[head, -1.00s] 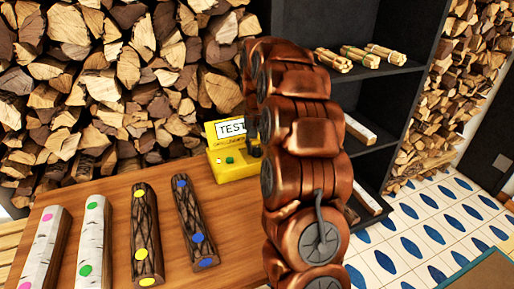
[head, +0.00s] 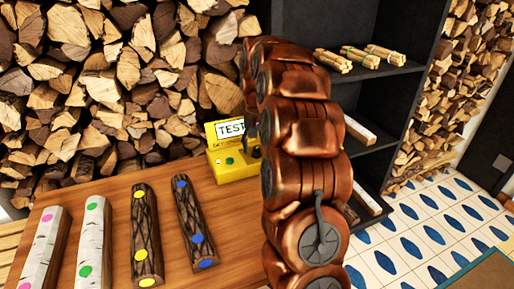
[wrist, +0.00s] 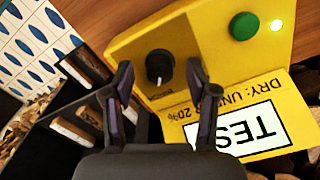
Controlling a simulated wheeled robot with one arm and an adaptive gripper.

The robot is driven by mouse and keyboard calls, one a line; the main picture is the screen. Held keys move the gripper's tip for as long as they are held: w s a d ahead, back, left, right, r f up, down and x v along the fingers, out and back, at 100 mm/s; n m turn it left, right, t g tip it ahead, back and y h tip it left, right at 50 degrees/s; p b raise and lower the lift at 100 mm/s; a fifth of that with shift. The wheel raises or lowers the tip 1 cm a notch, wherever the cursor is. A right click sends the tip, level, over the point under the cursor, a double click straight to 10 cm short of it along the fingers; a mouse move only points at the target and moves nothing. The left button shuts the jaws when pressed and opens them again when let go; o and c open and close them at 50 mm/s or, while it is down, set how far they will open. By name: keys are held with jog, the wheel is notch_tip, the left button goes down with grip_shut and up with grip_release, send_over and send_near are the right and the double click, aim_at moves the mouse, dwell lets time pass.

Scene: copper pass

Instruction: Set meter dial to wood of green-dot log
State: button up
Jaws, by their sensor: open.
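The green-dot log (head: 90,238) has white birch-like bark with dark marks and lies on the wooden table at left. The yellow meter (head: 237,171) stands at the table's back and bears a TEST sign. In the wrist view its black dial (wrist: 159,66) has a pale pointer mark, with part of the lettering beside it hidden.
A pink-dot white log (head: 45,250), a yellow-dot dark log (head: 146,235) and a blue-dot dark log (head: 194,222) lie beside the green-dot log. Stacked firewood (head: 120,80) rises behind the table. A dark shelf (head: 385,90) with stick bundles stands right of my arm.

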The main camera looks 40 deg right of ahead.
aim_at(257, 149)
notch_tip(257, 149, up, 12)
jog(key=shift+f, duration=0.25)
dwell(0.3)
dwell(0.8)
jog(key=s+a+f+n+g, duration=0.1)
jog(key=s+a+n, duration=0.1)
jog(key=s+a, duration=0.55)
jog(key=s+a+f+n, duration=0.25)
jog(key=s+a, duration=0.25)
jog(key=a, duration=0.5)
jog(key=s+a+f+n+g, duration=0.1)
jog(key=s+a+f, duration=0.2)
jog(key=s, duration=0.5)
jog(key=s+a+f+n, duration=0.1)
jog(key=s+a+f, duration=0.2)
jog(key=s, duration=0.5)
jog(key=s+a+f+n+g, duration=0.1)
jog(key=s+a+f+n, duration=0.15)
jog(key=s, duration=0.45)
notch_tip(257, 149, up, 13)
jog(key=m+t+p, duration=0.1)
jog(key=p, duration=1.2)
jog(key=shift+w, duration=0.2)
